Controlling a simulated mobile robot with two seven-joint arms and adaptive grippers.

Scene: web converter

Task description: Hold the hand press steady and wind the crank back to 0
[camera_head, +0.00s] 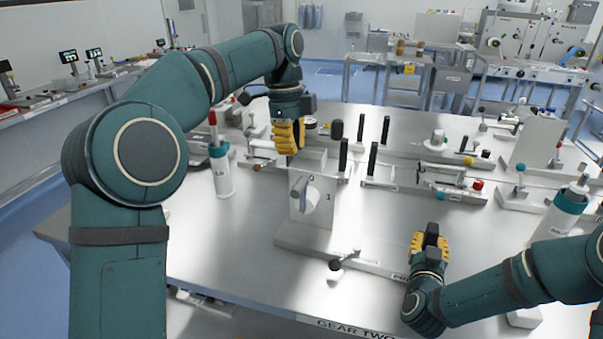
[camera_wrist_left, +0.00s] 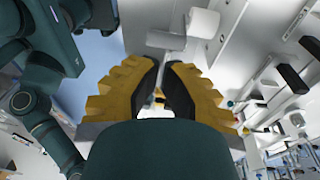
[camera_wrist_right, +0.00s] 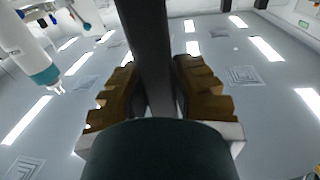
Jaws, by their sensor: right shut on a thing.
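The press-like device (camera_head: 325,247) stands mid-table: a pale base with an upright plate marked 0 at the top and 3 at the right. A white crank-like part (camera_head: 311,199) sits on the plate's face; it also shows in the left wrist view (camera_wrist_left: 165,40). My left gripper (camera_head: 289,150) points down above and behind the plate, its fingers nearly together and empty, apart from the crank. My right gripper (camera_head: 431,238) is shut on a dark bar (camera_wrist_right: 152,55) beside the base's right end. The bar's lower end is hidden.
A small black-knobbed lever (camera_head: 337,264) is at the base's front. A white bottle (camera_head: 221,172) stands left, another (camera_head: 562,212) right. Black-handled fixtures (camera_head: 425,180) fill the table behind. Bare metal shows left of the device.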

